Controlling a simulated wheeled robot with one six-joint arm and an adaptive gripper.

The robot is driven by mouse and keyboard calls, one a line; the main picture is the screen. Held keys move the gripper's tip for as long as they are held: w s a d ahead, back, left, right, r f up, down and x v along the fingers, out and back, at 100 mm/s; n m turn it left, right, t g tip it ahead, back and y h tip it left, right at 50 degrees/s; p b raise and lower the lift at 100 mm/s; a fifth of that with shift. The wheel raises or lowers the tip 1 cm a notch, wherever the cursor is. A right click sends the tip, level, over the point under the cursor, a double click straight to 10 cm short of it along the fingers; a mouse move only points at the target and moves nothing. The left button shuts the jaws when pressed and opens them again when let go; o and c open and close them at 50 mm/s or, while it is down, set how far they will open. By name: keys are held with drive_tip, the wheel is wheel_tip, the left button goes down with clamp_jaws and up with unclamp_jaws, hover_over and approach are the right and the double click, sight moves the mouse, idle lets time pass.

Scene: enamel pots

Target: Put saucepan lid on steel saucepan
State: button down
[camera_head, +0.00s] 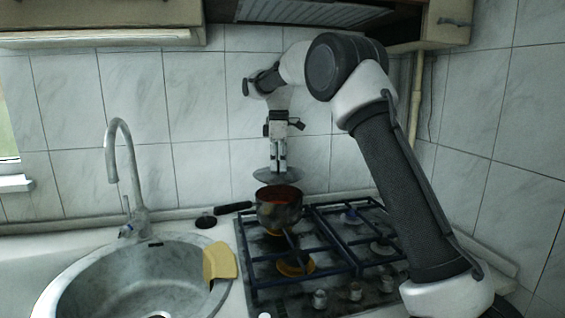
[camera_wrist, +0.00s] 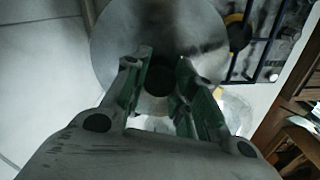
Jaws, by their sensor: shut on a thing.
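The saucepan lid (camera_head: 272,175) is a grey disc, held level in the air. My gripper (camera_head: 278,168) points down and is shut on the lid's knob. In the wrist view the lid (camera_wrist: 198,45) fills the upper middle, with its dark round knob (camera_wrist: 160,69) between the fingers of my gripper (camera_wrist: 163,88). The steel saucepan (camera_head: 279,213) stands on the back left of the hob, with its dark handle pointing left. An orange-red inside shows at its top. The lid is just above the saucepan and apart from it, slightly to the left in the head view. The lid hides the saucepan in the wrist view.
The gas hob (camera_head: 334,290) has dark grates and front knobs. A round sink (camera_head: 130,285) with a tall tap (camera_head: 113,150) is at left. A yellow cloth (camera_head: 219,261) lies over the sink's right edge. A tiled wall stands close behind, and a hood (camera_head: 310,12) hangs above.

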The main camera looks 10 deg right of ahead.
sight(279, 181)
drive_tip(key=shift+w, duration=0.1)
idle(0.3)
drive_tip(key=shift+f, duration=3.25)
drive_tip(key=shift+f, duration=0.15)
drive_tip(key=c, duration=1.1)
unclamp_jaws()
